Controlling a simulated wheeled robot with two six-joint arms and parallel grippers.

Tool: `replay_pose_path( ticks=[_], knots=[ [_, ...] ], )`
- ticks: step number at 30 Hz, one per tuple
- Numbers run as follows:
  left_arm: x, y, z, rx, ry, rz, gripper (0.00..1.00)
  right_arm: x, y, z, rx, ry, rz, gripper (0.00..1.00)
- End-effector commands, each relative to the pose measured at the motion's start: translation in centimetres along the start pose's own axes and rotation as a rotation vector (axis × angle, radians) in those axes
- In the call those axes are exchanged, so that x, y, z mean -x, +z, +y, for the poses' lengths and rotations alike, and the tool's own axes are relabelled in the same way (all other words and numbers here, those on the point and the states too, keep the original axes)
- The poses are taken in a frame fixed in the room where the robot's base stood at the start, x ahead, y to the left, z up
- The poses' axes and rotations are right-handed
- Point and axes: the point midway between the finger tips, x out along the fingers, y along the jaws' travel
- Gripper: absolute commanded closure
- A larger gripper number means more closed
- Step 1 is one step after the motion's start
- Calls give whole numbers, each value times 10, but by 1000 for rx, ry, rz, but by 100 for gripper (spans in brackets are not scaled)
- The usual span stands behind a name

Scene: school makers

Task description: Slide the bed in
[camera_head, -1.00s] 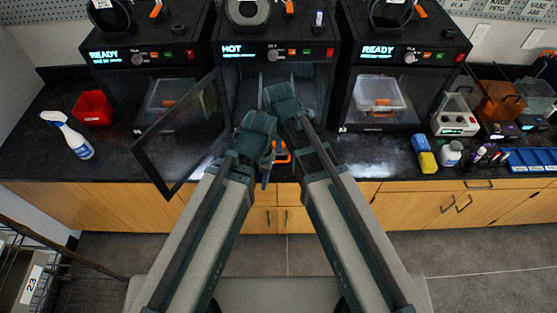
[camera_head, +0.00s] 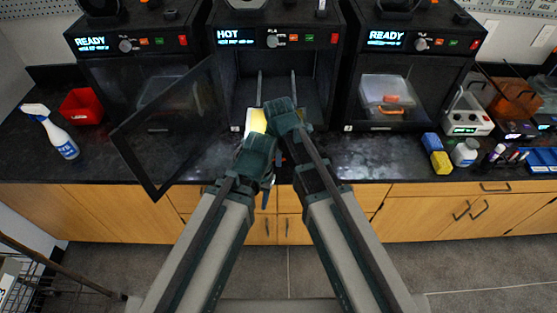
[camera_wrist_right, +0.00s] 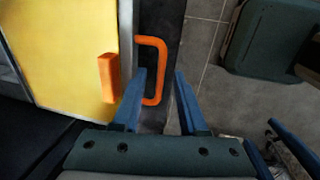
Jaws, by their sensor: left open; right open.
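The bed, a flat yellow plate with a grey edge (camera_wrist_right: 75,55), lies at the left of the right wrist view; a small yellow part of it (camera_head: 255,121) shows behind my grippers in the head view. An orange handle (camera_wrist_right: 160,50) stands out from its front edge. My right gripper (camera_wrist_right: 160,80) is open, its two blue fingers either side of the handle's near end. Its fingertips are hidden in the head view. My left gripper (camera_head: 267,180) is open and lower, in front of the counter edge. The middle printer (camera_head: 280,45), marked HOT, has its chamber open, with two rails inside.
The printer's glass door (camera_head: 170,130) stands swung open to the left. A spray bottle (camera_head: 52,132) and red bin (camera_head: 82,106) are at left.

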Motion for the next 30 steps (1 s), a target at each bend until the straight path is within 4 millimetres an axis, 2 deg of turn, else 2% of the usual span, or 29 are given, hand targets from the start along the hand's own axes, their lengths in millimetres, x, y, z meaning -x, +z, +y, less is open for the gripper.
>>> replay_pose_path(
  ticks=[7, 14, 30],
  knots=[
    [0, 0, 0, 0, 0, 0, 51, 0, 0, 0, 0, 0, 0, 58],
    [0, 0, 0, 0, 0, 0, 51, 0, 0, 0, 0, 0, 0, 99],
    [0, 0, 0, 0, 0, 0, 51, 0, 0, 0, 0, 0, 0, 100]
  ],
)
